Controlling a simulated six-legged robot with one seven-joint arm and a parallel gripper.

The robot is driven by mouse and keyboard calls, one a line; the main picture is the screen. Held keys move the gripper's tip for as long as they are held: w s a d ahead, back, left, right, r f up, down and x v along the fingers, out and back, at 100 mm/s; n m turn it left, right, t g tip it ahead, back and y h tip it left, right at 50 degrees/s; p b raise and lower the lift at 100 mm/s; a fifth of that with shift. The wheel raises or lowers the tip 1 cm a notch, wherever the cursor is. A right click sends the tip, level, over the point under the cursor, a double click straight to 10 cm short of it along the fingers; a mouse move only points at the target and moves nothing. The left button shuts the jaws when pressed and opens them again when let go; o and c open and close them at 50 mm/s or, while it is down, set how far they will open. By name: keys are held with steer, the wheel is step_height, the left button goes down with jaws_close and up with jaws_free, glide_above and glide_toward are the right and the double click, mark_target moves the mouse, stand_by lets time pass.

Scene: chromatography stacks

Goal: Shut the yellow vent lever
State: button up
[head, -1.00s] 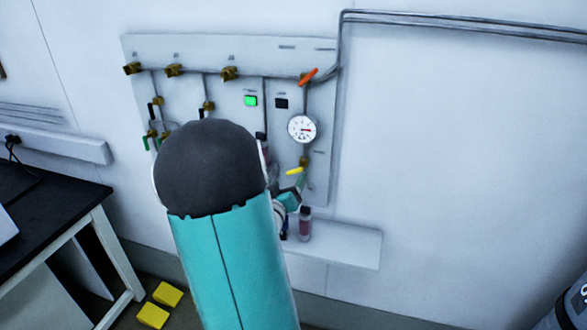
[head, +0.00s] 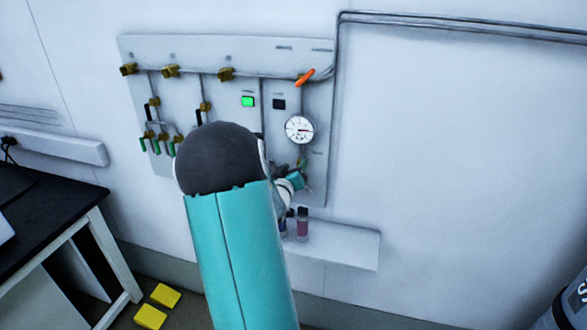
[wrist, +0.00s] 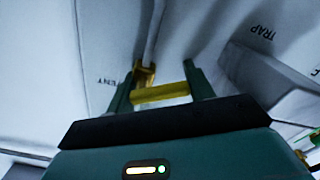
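The yellow vent lever (wrist: 160,92) shows in the wrist view, lying crosswise between the two green fingers of my gripper (wrist: 160,88). The fingers stand apart, one near each end of the lever; I cannot tell whether either touches it. The brass valve body (wrist: 145,73) sits just behind the lever, on a pipe running along the panel. In the head view my gripper (head: 298,180) is at the lower right of the white valve panel (head: 225,55), below the round gauge (head: 299,130). There the lever is hidden by my gripper.
An orange lever (head: 305,77) sits above the gauge. A shelf (head: 345,243) below the panel holds pink-filled bottles (head: 302,225) close under my gripper. Brass valves with green handles (head: 157,147) are at the panel's left. A dark bench (head: 45,212) stands at left.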

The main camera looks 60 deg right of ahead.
steer(key=c, duration=0.4)
steer(key=shift+r+m, duration=0.25)
steer(key=shift+m, duration=1.15)
steer(key=shift+r+m, duration=0.25)
steer(key=shift+m, duration=1.15)
steer(key=o, duration=1)
steer(key=shift+c, duration=0.2)
steer(key=shift+a, duration=0.1)
